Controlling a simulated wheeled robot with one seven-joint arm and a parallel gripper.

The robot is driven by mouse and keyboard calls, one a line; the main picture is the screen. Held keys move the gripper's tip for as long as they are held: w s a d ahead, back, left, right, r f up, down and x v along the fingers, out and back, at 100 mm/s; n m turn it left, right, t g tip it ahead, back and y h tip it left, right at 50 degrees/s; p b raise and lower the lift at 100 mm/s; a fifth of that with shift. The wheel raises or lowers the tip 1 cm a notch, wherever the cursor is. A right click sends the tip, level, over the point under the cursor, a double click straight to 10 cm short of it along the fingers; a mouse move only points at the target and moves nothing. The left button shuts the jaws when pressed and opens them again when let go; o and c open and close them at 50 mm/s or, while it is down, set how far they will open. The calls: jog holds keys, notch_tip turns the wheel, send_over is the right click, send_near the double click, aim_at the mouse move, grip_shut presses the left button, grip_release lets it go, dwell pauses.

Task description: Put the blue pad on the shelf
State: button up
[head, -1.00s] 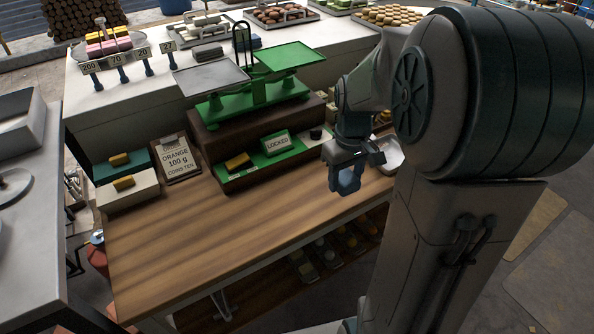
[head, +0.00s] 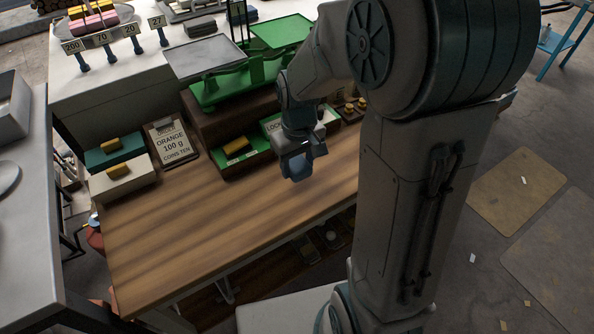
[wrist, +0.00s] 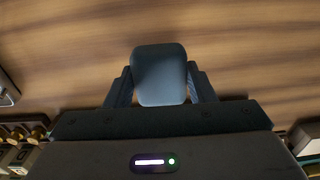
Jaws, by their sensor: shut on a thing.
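My gripper (head: 296,160) hangs above the wooden counter, right of its middle in the head view, with its fingers shut on the blue pad (head: 298,170). In the wrist view the blue pad (wrist: 160,76) is a rounded dark-blue block between the two fingers (wrist: 160,88), with wood grain behind it. The pad looks clear of the counter, though its exact height is hard to judge. A low shelf (head: 262,287) shows under the counter's front edge, dark and partly hidden by my arm, with a few small items on it.
The wooden counter (head: 200,230) is bare in front. Behind it stand a green balance scale (head: 215,92), a green tray (head: 245,160), an "ORANGE 100 g" sign (head: 171,142), and a white box (head: 122,180). A grey table (head: 30,240) is at left.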

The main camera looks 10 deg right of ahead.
aim_at(297, 174)
jog(key=shift+f, duration=2.05)
jog(key=shift+f, duration=0.2)
jog(key=o, duration=0.9)
jog(key=shift+o, duration=0.2)
jog(key=shift+r, duration=0.15)
